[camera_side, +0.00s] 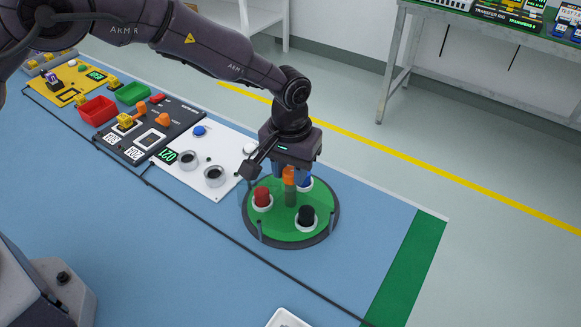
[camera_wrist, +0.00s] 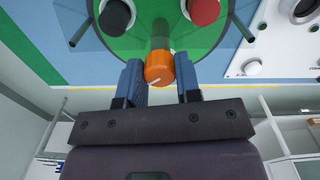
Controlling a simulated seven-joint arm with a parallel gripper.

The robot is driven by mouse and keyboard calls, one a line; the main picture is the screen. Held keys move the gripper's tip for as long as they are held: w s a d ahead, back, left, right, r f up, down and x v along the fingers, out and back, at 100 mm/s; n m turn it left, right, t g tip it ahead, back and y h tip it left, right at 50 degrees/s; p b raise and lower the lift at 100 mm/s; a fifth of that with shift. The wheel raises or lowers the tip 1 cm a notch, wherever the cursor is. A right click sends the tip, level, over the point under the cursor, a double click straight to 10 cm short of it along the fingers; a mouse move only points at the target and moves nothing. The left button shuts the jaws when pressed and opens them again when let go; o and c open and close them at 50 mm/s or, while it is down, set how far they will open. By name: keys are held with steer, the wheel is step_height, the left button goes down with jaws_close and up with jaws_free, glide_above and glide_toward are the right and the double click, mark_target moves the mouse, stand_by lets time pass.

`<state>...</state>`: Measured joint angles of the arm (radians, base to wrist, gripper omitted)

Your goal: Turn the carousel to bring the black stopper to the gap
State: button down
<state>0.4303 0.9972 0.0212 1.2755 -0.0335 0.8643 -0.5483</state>
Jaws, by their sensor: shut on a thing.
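The carousel (camera_side: 280,225) is a round green disc with a dark rim, standing on the blue table. It carries a black stopper (camera_side: 307,215) at its front right, a red stopper (camera_side: 262,196) at its left and a blue stopper (camera_side: 306,182) at the back, partly hidden by my gripper. My gripper (camera_side: 289,175) points down over the centre, shut on the orange knob (camera_wrist: 159,68) of the central post. In the wrist view the black stopper (camera_wrist: 117,15) and red stopper (camera_wrist: 204,11) are cut by the top edge. Two thin posts (camera_side: 260,230) (camera_side: 331,222) stand at the front rim; I cannot clearly make out the gap.
A white panel (camera_side: 215,150) with two grey rings lies left of the carousel. Beyond it are a dark panel (camera_side: 165,125), a red bin (camera_side: 97,111) and a green bin (camera_side: 133,93). A white tray (camera_side: 287,318) is at the bottom edge. The table right of the carousel is clear.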

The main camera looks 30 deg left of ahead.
steer(key=shift+n, duration=2.9)
steer(key=shift+r+n, duration=0.1)
steer(key=shift+n, duration=8.4)
steer(key=c, duration=0.8)
jaws_free()
step_height(320, 180, up, 13)
